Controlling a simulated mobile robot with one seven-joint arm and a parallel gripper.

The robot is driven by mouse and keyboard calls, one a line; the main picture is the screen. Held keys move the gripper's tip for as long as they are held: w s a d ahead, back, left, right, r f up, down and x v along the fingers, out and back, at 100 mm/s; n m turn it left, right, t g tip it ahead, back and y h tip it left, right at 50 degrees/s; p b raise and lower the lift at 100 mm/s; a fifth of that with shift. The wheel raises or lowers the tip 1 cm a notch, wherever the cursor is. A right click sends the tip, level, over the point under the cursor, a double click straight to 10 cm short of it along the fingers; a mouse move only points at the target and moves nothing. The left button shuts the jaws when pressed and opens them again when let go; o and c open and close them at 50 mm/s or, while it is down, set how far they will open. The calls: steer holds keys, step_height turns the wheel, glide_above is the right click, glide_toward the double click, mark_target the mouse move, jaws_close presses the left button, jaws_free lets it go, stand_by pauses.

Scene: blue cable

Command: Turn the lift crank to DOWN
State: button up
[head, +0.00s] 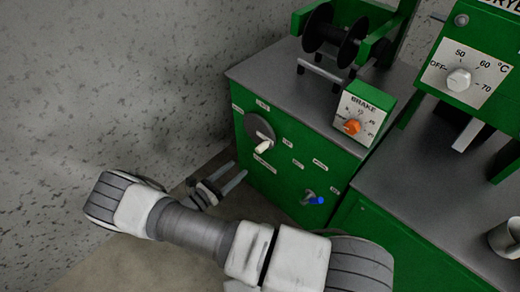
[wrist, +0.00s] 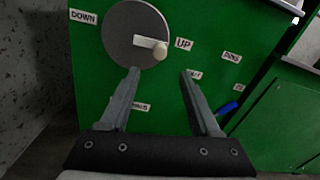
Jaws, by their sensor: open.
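The lift crank is a grey disc (wrist: 125,30) with a white handle (wrist: 149,43) on the green cabinet front. In the wrist view the handle lies toward the UP label (wrist: 183,43), at the disc's right. The DOWN label (wrist: 83,17) is at the disc's upper left. In the head view the disc (head: 258,126) and the white handle (head: 263,147) show at the cabinet's left. My gripper (wrist: 160,74) is open and empty, its fingers pointing at the cabinet just below the handle, apart from it. It also shows in the head view (head: 238,171), lower left of the crank.
A blue-tipped lever (head: 315,200) sits low on the cabinet front; its blue part (wrist: 228,107) is right of my fingers in the wrist view. An orange BRAKE knob (head: 352,126) and a black spool (head: 335,35) are above. A speckled wall (head: 110,80) stands at the left.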

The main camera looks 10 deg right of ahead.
mark_target(257, 152)
steer(key=b+x, duration=0.1)
steer(key=x, duration=1.1)
steer(key=shift+w+d+b, duration=0.15)
steer(key=shift+d+b, duration=0.1)
steer(key=shift+b, duration=0.1)
jaws_close()
stand_by(0.7)
